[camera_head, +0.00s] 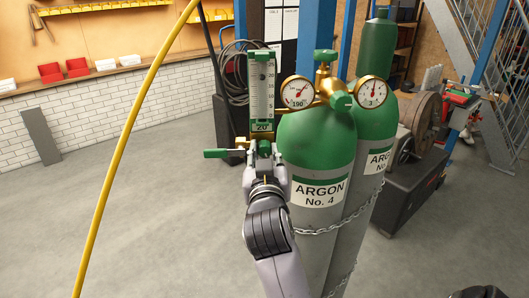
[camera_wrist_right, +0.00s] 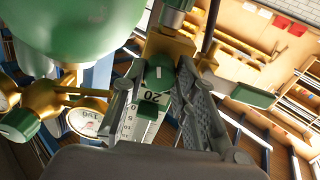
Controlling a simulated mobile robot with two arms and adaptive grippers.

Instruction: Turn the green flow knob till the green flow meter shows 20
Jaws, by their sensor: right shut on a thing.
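The flow meter (camera_head: 262,88) is an upright scale with a green frame, left of the gauges. The green plate (camera_head: 262,127) under its scale reads 20. The green flow knob (camera_head: 264,147) sits just below that plate. My right gripper (camera_head: 265,163) reaches up to the knob from below and is shut on it. In the right wrist view the knob (camera_wrist_right: 158,76) lies between the two fingers, with the number 20 (camera_wrist_right: 150,97) upside down beside it. The fingers partly hide the knob and meter. My left gripper is not in view.
A green-handled lever (camera_head: 216,153) sticks out left of the knob. Two round gauges (camera_head: 298,92) (camera_head: 371,91) are on the brass regulator. Chained green and grey argon cylinders (camera_head: 318,150) stand close at right. A yellow hose (camera_head: 130,125) crosses at left. Open floor lies left.

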